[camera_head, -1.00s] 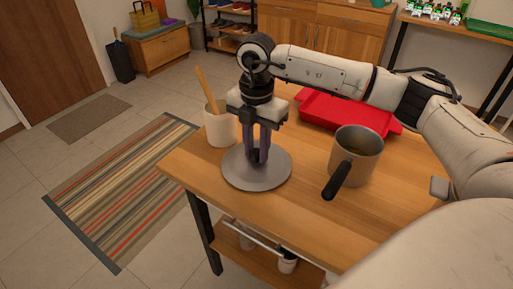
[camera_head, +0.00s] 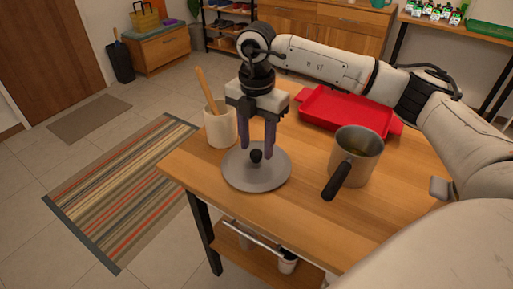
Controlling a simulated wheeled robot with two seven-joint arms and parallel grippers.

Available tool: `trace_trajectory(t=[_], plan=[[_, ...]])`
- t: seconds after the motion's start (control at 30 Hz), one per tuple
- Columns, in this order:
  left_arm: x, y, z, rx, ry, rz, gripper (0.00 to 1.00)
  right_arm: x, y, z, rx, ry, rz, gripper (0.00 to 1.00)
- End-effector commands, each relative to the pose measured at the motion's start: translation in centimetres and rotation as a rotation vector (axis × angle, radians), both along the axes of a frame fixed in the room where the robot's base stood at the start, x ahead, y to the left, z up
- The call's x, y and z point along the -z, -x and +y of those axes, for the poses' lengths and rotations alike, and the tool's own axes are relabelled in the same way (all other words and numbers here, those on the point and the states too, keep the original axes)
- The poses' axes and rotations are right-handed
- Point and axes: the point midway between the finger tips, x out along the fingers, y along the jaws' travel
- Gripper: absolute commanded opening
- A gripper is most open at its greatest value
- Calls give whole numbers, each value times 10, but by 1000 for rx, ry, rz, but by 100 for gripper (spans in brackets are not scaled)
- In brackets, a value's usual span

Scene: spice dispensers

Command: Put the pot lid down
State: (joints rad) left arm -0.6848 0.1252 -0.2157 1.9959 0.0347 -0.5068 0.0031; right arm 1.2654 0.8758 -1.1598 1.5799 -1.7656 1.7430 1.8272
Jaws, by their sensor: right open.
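The pot lid (camera_head: 268,178) is a flat grey disc with a black knob (camera_head: 256,156). It lies on the wooden table near its left corner. My right gripper (camera_head: 257,152) is open, with its two purple-grey fingers above and behind the knob, and it holds nothing. The pot (camera_head: 357,156) stands uncovered to the right of the lid, with its black handle pointing toward the front left and some liquid inside. My left gripper is not in view.
A white crock (camera_head: 220,127) with a wooden utensil (camera_head: 207,90) stands behind the lid on the left. A red tray (camera_head: 347,108) lies behind the pot. The wooden table (camera_head: 285,218) is bare in front of the lid and pot. A striped rug (camera_head: 120,185) covers floor at left.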

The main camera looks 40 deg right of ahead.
Motion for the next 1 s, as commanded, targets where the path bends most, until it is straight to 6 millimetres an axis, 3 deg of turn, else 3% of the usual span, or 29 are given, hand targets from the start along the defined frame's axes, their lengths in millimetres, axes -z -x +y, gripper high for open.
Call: trace_trajectory(t=[0.3, 0.5, 0.9, 1.0], plan=[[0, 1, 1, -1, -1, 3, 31, -70, -1, 1, -1, -2, -5, 42], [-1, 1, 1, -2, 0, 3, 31, -94, -1, 0, -1, -1, -3, 42], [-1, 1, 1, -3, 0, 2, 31, -99, 0, 1, -2, -1, -1, 42], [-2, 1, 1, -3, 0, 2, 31, -92, 1, 13, -39, -37, 7, 42]])
